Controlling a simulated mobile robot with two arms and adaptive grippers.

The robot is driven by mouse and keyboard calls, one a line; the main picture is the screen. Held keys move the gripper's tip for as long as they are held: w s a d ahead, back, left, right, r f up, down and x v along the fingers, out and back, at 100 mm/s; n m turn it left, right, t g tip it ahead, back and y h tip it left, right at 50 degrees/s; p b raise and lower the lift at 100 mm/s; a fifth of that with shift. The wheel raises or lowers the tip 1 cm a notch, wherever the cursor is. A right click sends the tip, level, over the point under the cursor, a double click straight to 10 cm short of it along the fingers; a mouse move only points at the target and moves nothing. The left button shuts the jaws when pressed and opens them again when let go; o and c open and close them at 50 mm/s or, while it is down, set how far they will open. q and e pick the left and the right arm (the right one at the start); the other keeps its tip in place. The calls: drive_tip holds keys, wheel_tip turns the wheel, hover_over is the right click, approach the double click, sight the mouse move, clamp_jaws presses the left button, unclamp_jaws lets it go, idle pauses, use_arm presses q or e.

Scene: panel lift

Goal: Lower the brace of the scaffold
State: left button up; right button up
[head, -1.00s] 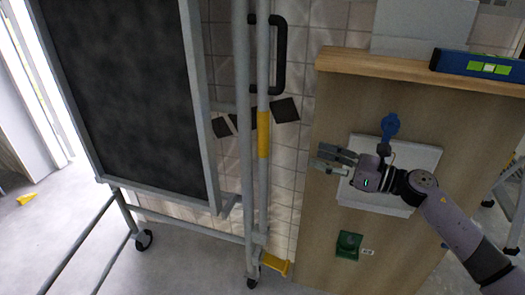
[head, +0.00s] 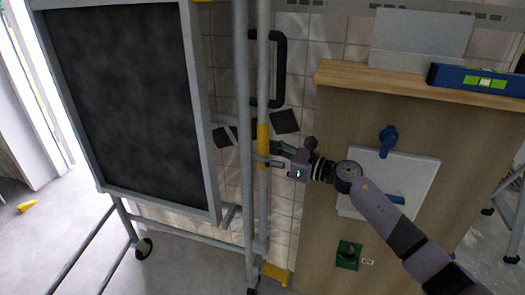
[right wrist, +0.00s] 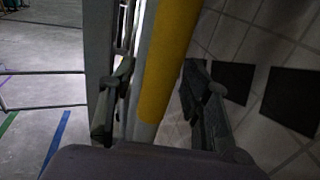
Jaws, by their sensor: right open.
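The scaffold (head: 240,80) is a grey tube frame on castors, with a dark panel held in it. Its brace (head: 263,200) looks like an upright grey tube with a yellow grip band (head: 263,135), beside the thicker post. My right gripper (head: 268,154) is at the lower end of the yellow band. In the right wrist view, the yellow band (right wrist: 168,60) passes between the two open fingers (right wrist: 157,95), with a gap visible on the right side. The fingertips in the head view are partly hidden by the tube. My left gripper is not in view.
A wooden cabinet (head: 330,230) stands at the right, with a blue handle (head: 389,140), a white plate and a green fitting (head: 348,254). A blue spirit level (head: 480,80) lies on its top. A black wall handle (head: 281,70) is behind the scaffold. A yellow pedal (head: 276,273) is low down.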

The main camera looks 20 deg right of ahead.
drive_tip(key=shift+w+a, duration=0.45)
drive_tip(key=shift+c, duration=0.5)
clamp_jaws()
